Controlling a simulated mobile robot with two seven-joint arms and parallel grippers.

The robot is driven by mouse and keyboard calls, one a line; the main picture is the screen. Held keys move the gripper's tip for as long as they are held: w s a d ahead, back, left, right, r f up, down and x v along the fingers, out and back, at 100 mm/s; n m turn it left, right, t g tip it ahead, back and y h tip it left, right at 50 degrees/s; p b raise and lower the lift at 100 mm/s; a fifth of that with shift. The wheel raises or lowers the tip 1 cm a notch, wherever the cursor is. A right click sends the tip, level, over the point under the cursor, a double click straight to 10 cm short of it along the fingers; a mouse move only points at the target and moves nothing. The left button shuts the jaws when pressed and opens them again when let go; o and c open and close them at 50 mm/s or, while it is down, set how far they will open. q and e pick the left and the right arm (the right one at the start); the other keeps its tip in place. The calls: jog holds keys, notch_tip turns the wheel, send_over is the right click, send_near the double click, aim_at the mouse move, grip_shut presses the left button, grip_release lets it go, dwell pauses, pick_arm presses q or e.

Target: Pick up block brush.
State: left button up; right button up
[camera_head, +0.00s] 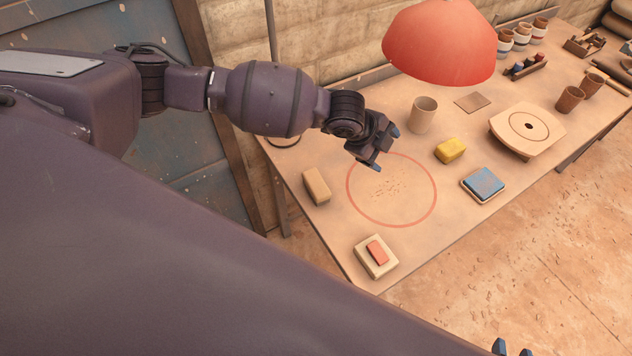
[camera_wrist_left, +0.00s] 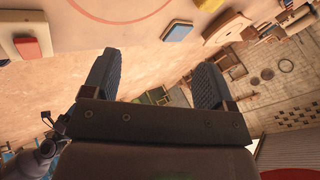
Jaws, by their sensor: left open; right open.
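A plain tan block (camera_head: 317,186) lies near the table's left edge and looks most like the block brush; no bristles show, so I cannot be sure.
A cream block with a red top (camera_head: 376,253), a blue-topped block (camera_head: 484,184) and a yellow block (camera_head: 450,150) stand around the circle. A cup (camera_head: 423,114) and a round-topped board (camera_head: 528,126) stand behind. A red lamp shade (camera_head: 440,45) hangs over the table.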

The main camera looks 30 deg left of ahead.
pick_arm(q)
jog(key=s+a+f+m+g+y, duration=0.2)
jog(key=a+f+g+y, duration=0.15)
jog(key=a, duration=0.65)
jog(key=m+g+y, duration=0.2)
jog(key=m, duration=0.1)
send_over(316, 182)
jog(key=shift+h, duration=0.25)
jog(key=f, duration=0.7)
jog(key=shift+s+f, duration=0.2)
jog(key=shift+s, duration=0.05)
jog(key=shift+w+f+p, duration=0.15)
jog(key=shift+f, duration=1.2)
jog(key=shift+w+f+p, duration=0.15)
jog(key=shift+f, duration=1.15)
jog(key=c, duration=1)
notch_tip(316, 182, up, 20)
jog(key=shift+r, duration=0.1)
jog(key=shift+c, duration=0.2)
